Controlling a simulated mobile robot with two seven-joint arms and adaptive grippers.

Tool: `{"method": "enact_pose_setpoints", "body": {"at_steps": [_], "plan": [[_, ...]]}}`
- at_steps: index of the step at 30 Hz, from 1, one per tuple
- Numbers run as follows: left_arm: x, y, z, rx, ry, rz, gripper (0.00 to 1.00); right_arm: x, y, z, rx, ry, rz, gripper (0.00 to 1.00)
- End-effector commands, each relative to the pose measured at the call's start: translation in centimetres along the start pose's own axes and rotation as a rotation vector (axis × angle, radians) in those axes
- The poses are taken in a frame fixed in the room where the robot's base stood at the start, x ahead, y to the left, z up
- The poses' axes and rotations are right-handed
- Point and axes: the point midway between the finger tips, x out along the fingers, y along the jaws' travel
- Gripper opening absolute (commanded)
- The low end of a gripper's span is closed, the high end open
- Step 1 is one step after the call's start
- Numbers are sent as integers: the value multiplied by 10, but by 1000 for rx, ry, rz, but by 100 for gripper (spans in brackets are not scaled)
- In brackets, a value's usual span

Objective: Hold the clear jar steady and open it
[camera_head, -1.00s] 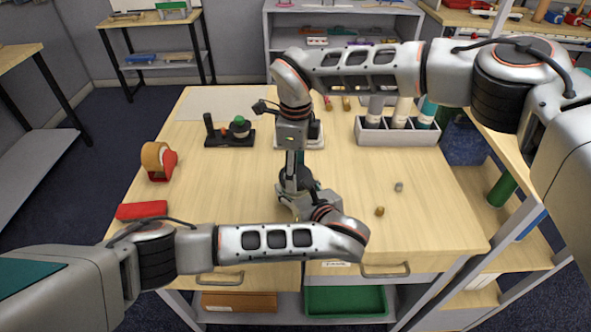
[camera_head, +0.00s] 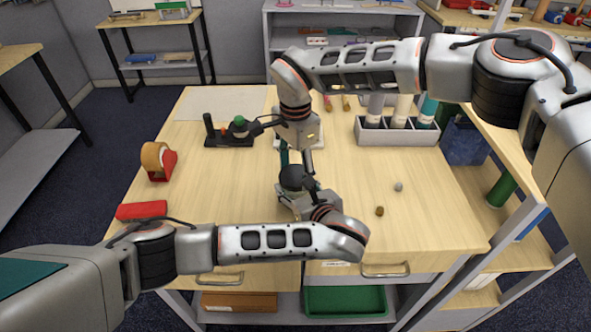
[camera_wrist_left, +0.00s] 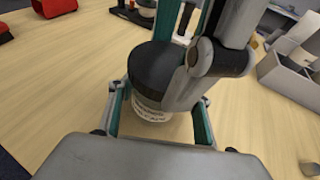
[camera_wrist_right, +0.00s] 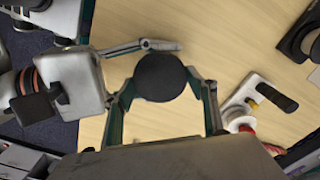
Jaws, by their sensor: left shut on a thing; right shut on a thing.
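The clear jar (camera_wrist_left: 152,108) stands upright between my left gripper's fingers, with a pale printed label below its dark lid (camera_wrist_left: 155,68). The lid also shows as a dark disc in the right wrist view (camera_wrist_right: 160,77) and in the head view (camera_head: 292,178). My left gripper (camera_wrist_left: 160,112) is shut on the jar's body from the side. My right gripper (camera_wrist_right: 163,95) comes down from above and is shut on the lid, its fingers on either side. The lid sits on the jar; I cannot tell whether it is loose. My arms hide much of the jar in the head view.
A tape dispenser (camera_head: 158,160) and red case (camera_head: 142,210) lie at the left. A black stand with a green-topped item (camera_head: 240,127) is behind the grippers. A grey divided box (camera_head: 398,136) stands back right. Two small pieces (camera_head: 380,211) lie right on clear wood.

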Motion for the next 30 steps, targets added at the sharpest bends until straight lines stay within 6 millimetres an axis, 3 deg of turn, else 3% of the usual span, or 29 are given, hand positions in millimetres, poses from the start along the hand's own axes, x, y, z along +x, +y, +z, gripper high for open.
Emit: {"method": "enact_pose_setpoints", "body": {"at_steps": [30], "plan": [[0, 0, 0, 0, 0, 1, 0, -22, 0, 0, 1, 0, -1, 31]]}}
